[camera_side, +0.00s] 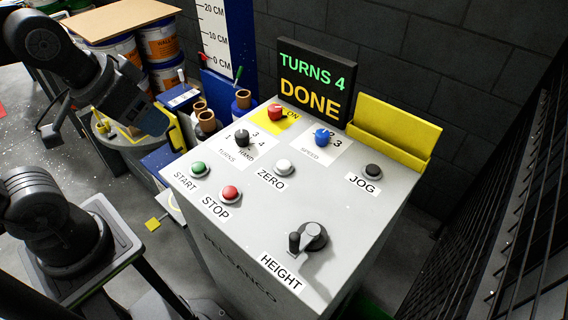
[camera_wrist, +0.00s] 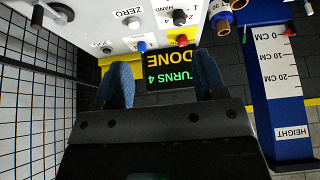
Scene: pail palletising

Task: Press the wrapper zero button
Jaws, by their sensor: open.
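The white ZERO button (camera_side: 283,167) sits on the sloped grey top of the control box (camera_side: 245,205), above its ZERO label. In the wrist view the white button (camera_wrist: 134,22) shows near the top edge, with its label upside down. My gripper (camera_side: 150,118) is to the left of the box in the side view, apart from the panel. In the wrist view its two blue fingers stand wide apart with nothing between them, so my gripper (camera_wrist: 163,78) is open and empty. The display (camera_side: 317,78) reads "TURNS 4 DONE".
Nearby controls are the green START (camera_side: 199,168), red STOP (camera_side: 230,193), black JOG (camera_side: 373,171), red knob (camera_side: 275,112), blue speed knob (camera_side: 321,136), turns knob (camera_side: 241,138) and HEIGHT crank (camera_side: 310,238). A yellow tray (camera_side: 394,132) is behind; a mesh fence (camera_side: 515,190) stands right.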

